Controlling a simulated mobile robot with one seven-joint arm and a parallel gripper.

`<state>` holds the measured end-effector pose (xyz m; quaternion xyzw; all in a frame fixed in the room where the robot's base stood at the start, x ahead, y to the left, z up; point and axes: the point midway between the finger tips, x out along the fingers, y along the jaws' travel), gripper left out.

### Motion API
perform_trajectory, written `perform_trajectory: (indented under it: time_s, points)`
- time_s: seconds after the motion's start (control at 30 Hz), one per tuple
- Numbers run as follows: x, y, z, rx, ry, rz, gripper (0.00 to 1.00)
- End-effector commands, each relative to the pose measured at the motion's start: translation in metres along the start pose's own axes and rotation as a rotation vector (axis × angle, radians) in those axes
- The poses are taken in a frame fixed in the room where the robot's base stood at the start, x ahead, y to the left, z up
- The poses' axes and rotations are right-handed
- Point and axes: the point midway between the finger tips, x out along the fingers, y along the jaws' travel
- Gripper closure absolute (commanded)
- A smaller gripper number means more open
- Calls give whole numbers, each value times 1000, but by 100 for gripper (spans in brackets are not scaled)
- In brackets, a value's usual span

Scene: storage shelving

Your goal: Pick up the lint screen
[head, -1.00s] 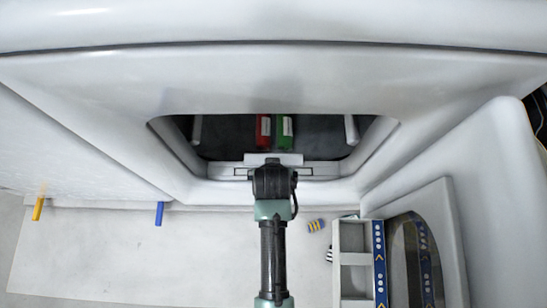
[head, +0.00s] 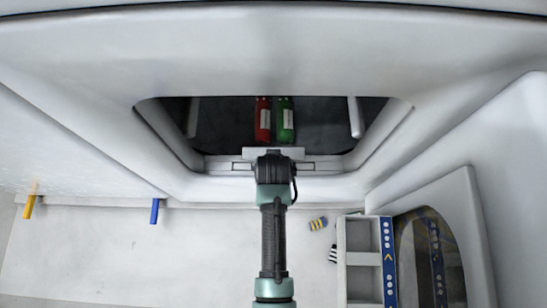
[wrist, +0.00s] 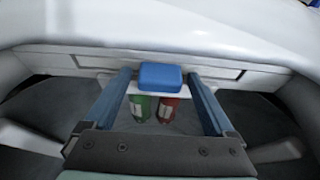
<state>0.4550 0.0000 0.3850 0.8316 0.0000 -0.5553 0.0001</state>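A pale panel (head: 273,153), which looks like the lint screen, sits in the middle of the lower sill of the dark opening. In the wrist view, its white part (wrist: 112,84) shows under a blue block (wrist: 160,75); I cannot tell whether the block belongs to it. My gripper (wrist: 158,72) is open, with its blue fingers on either side of the block. A gap shows at the left finger; contact at the right finger is unclear. In the head view, my gripper (head: 275,160) hides the block and the fingertips.
A red bottle (head: 263,120) and a green bottle (head: 285,120) lie inside the opening behind the panel. White walls surround the opening. A white shelf unit (head: 357,260) and an open door (head: 430,255) stand at right. A small striped object (head: 318,223) lies on the floor.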

Motion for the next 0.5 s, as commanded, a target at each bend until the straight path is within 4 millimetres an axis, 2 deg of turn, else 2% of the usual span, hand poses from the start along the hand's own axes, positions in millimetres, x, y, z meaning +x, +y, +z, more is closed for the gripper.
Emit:
perform_trajectory:
  time_s: [0.03,0.4,0.47,0.5]
  points:
    - [0,0,0,0,0,0,22]
    - [0,0,0,0,-1,0,88]
    - [0,0,0,0,-1,0,99]
    - [0,0,0,0,-1,0,100]
